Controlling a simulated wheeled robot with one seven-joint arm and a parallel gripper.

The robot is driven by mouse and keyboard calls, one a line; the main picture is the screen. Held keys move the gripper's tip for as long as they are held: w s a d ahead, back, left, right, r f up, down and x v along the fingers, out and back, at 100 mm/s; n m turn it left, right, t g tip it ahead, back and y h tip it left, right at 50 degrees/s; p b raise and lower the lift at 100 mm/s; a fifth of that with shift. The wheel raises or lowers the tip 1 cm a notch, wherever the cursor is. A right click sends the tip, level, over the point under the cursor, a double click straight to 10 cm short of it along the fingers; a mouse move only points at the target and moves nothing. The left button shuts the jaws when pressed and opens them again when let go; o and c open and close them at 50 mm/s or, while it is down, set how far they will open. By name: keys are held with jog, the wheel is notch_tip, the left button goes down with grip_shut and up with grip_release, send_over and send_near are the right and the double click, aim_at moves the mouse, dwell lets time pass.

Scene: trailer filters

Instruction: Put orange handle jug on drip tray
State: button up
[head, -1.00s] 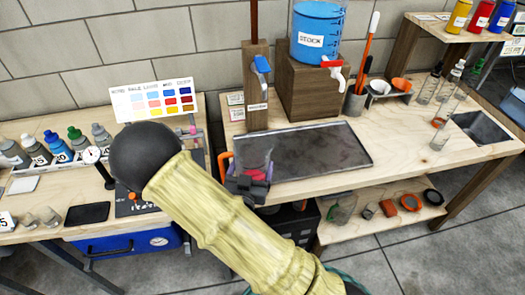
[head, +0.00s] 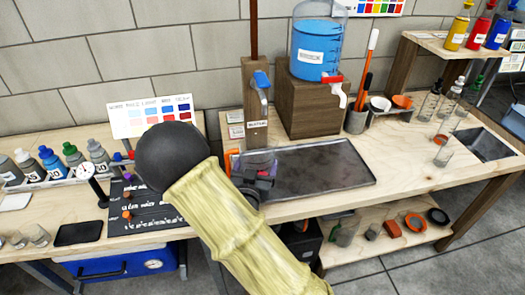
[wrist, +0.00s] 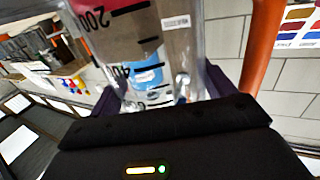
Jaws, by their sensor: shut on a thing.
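A clear jug with measuring marks and an orange handle (wrist: 260,45) fills the upper middle of the wrist view (wrist: 140,45). My gripper (wrist: 160,97) is shut on this jug, with its purple fingers on either side. In the head view the jug (head: 258,160) and my gripper (head: 254,179) show at the left end of the dark, flat drip tray (head: 320,165), beyond my arm. The handle is on the jug's left there. I cannot tell whether the jug's base touches the tray, as my gripper hides it.
A wooden post with a blue tap (head: 256,100) rises just behind the jug. A blue stock tank (head: 318,48) with a red tap stands on a wooden block behind the tray. The tray's middle and right are clear.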

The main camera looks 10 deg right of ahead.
jog(key=p+x, duration=0.1)
jog(key=x, duration=0.9)
jog(key=shift+w+d, duration=0.1)
jog(key=shift+d, duration=0.05)
jog(key=shift+f+p, duration=0.45)
jog(key=shift+f, duration=1.25)
jog(key=shift+f, duration=0.1)
jog(key=o, duration=1.1)
